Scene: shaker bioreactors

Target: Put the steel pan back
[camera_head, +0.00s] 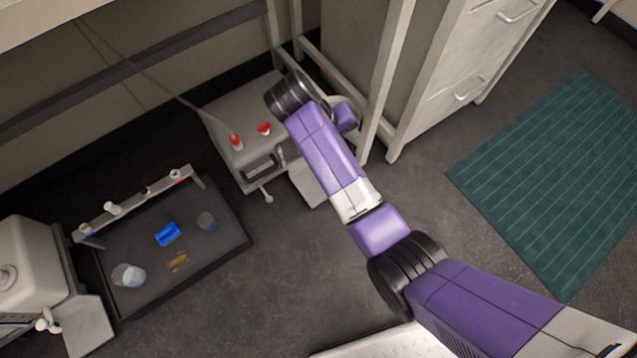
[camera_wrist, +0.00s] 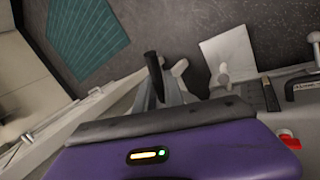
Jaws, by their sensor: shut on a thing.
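My gripper (camera_wrist: 160,84) shows at the middle of the wrist view. In the head view the gripper end is mostly hidden behind my purple arm, beside the right side of a grey box-shaped device with red knobs (camera_head: 236,108). A pale flat square plate (camera_head: 309,183) sits low at the device's front and also shows in the wrist view (camera_wrist: 228,56). I cannot clearly identify the steel pan.
A pale table leg (camera_head: 386,75) and a drawer cabinet (camera_head: 473,55) stand close to the right of my gripper. A dark tray (camera_head: 222,261) with small vessels and a blue item lies at left, near a second pale device (camera_head: 25,262). Floor between is clear.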

